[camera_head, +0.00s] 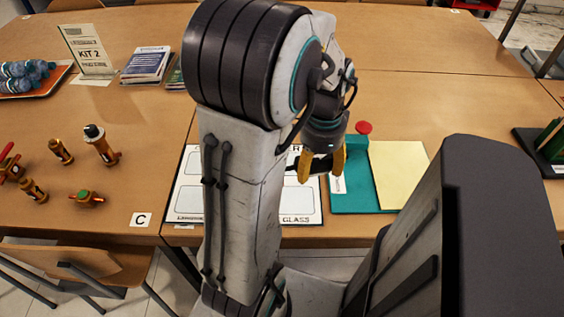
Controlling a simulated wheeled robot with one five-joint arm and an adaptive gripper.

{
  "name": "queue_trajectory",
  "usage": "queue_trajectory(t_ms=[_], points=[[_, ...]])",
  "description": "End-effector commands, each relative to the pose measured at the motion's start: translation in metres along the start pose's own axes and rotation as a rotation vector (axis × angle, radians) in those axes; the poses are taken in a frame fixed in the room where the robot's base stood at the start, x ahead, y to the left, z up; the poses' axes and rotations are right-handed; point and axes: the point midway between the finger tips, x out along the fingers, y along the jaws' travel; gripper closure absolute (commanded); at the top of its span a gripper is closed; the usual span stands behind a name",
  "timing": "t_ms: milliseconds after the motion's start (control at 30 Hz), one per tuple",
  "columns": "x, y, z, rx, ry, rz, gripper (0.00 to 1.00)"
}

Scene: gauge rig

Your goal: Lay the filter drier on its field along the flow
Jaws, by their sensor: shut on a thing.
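My gripper (325,166) has yellow fingers and is over the right part of the white board. It is shut on a small dark thing (321,167), mostly hidden by the fingers; I cannot tell from this view whether it is the filter drier, nor how it is turned. The white board (312,216) has outlined fields and lies flat at the front of the table. Its label "GLASS" shows at lower right. My arm covers the board's middle, so most fields and any flow mark are hidden.
Several brass fittings (101,146) stand or lie on the left table. Right of the board are a teal base (353,197), a cream pad (400,172) and a red knob (364,127).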

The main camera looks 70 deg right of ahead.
Motion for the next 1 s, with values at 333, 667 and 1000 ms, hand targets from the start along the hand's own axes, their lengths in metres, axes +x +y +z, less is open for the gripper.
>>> queue_trajectory(t_ms=[333,667,1000], points=[[0.0,-0.002,-0.002,0.204,0.0,-0.001,0.71],[0.022,-0.037,0.004,0.25,-0.002,0.002,0.71],[0.058,-0.096,0.015,0.251,-0.001,0.0,0.71]])
